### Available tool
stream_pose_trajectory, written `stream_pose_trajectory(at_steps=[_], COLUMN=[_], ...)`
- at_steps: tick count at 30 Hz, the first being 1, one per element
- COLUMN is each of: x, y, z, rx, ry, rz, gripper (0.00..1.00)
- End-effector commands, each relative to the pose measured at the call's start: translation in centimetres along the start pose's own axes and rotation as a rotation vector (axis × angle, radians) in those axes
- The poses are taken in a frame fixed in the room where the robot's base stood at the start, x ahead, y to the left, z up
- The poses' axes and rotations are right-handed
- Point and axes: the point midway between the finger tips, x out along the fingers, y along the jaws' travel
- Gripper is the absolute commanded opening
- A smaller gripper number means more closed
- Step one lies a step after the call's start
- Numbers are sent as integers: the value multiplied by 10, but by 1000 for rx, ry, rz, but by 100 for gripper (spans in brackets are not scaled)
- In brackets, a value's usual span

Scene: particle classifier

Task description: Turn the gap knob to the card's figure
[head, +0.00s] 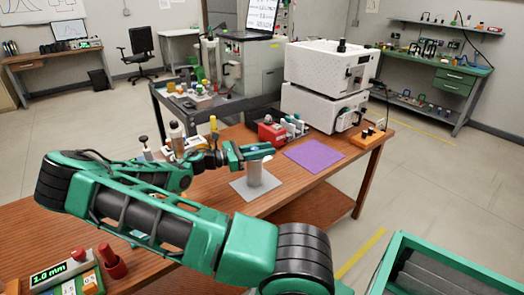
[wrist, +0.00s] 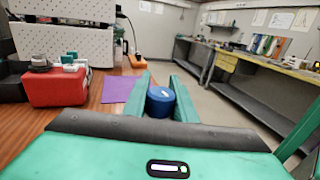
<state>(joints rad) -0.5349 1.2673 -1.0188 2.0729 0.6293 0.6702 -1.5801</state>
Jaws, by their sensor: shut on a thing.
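My gripper (head: 262,151) is level over the wooden table, with its fingers shut on a round blue knob with a short white mark on top (wrist: 161,100). The knob sits between the two green fingers in the wrist view. At the near left a green-lit display (head: 59,275) reads 1.0 mm.
A purple mat (head: 314,155) lies beyond the gripper. A red box (head: 271,133) and white stacked machines (head: 325,85) stand behind it. Small jars and parts crowd the table left of the gripper. A green-rimmed bin (head: 455,252) stands at the lower right.

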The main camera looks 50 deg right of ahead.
Motion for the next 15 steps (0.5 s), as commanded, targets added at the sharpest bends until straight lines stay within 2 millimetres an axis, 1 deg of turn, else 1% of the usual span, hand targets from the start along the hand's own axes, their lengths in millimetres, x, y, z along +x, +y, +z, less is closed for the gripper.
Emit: stream_pose_trajectory(at_steps=[4, 5, 6, 7, 15], x=[0, 0, 0, 0, 0], y=[0, 0, 0, 0, 0], z=[-1, -1, -1, -1, 0], rx=[-3, -3, -3, -3, -2], ry=[1, 1, 1, 1, 0], rz=[0, 0, 1, 1, 2], gripper=[2, 27, 36, 43, 43])
